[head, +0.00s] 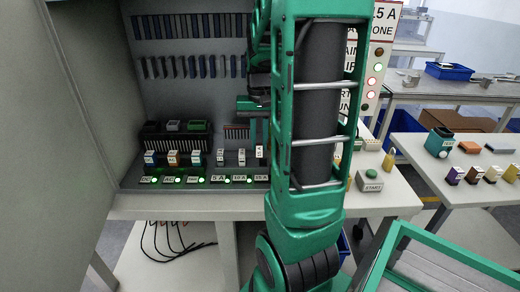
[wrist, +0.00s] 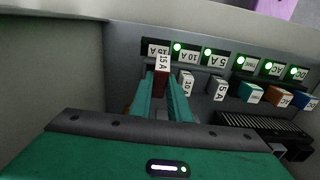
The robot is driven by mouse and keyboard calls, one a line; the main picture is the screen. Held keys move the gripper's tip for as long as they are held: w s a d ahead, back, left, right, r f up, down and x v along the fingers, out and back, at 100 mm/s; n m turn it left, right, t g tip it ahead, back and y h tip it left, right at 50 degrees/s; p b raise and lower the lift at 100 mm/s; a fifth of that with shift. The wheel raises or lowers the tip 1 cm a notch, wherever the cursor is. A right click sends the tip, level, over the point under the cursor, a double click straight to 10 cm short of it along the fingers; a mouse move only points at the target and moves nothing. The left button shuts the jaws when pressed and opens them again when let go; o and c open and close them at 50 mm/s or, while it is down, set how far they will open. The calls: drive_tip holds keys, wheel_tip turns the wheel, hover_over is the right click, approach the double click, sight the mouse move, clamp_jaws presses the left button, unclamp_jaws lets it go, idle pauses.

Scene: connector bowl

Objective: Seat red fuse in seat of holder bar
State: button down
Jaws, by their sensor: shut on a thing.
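The red fuse (wrist: 160,82) has a white 15 A label on its top. In the wrist view my gripper (wrist: 162,92) is shut on it, with a green finger on each side. The fuse stands at the 15 A end of the holder bar (wrist: 199,62), in line with the other fuses. Its foot is hidden, so I cannot tell how deep it sits in the seat. No lit lamp shows beside the 15 A plate (wrist: 157,50). In the head view my arm hides much of my gripper (head: 253,128); the fuse's white label (head: 260,152) shows just beside my arm.
The 10 A fuse (wrist: 186,85) and 5 A fuse (wrist: 218,88) stand close beside, with green lamps lit. Coloured AC and DC connectors (head: 172,158) stand farther left. A cabinet wall (head: 80,100) bounds the left. A START button (head: 371,178) is at right.

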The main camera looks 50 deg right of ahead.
drive_tip(key=a+r, duration=0.5)
drive_tip(key=a, duration=0.4)
drive_tip(key=shift+w+a+r, duration=0.25)
drive_tip(key=shift+w+r, duration=0.1)
drive_tip(key=shift+r, duration=0.05)
drive_tip(key=shift+s+d+f, duration=0.15)
drive_tip(key=shift+d+f, duration=1.65)
drive_tip(key=shift+d, duration=0.15)
drive_tip(key=shift+s+d+f, duration=0.15)
drive_tip(key=shift+d+f, duration=1.6)
drive_tip(key=shift+d, duration=0.15)
drive_tip(key=shift+s+d+f, duration=0.15)
drive_tip(key=shift+d+f, duration=1.65)
drive_tip(key=shift+d, duration=0.15)
drive_tip(key=shift+f, duration=0.15)
drive_tip(key=c, duration=1.7)
unclamp_jaws()
drive_tip(key=shift+o, duration=0.2)
